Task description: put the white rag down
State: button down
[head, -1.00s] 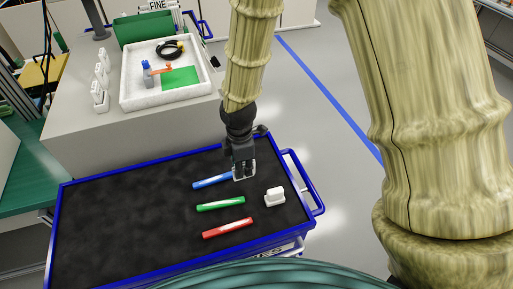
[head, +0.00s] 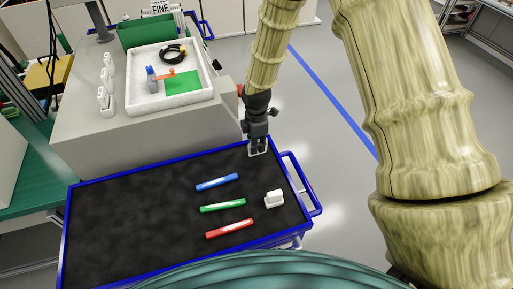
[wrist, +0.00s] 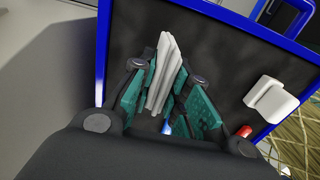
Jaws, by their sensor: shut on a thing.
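My gripper (head: 258,149) is over the back right corner of the black-topped cart (head: 130,220) with a blue rim. The wrist view shows the white rag (wrist: 163,72) as a folded, upright strip between the teal finger pads. The gripper is shut on it. The rag's lower end is partly hidden by the fingers. Its height above the cart top is hard to tell.
Blue (head: 217,181), green (head: 223,205) and red (head: 229,228) markers lie on the cart beside a white block (head: 274,198). The cart's left half is clear. Behind stands a grey table with a white tray (head: 141,104) of items.

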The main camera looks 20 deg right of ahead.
jog(key=shift+f+p, duration=0.6)
jog(key=shift+f, duration=0.75)
jog(key=shift+f, duration=0.1)
jog(key=c, duration=1.4)
grip_release()
jog(key=shift+o, duration=0.2)
jog(key=shift+r+b, duration=2.15)
jog(key=shift+r, duration=3.95)
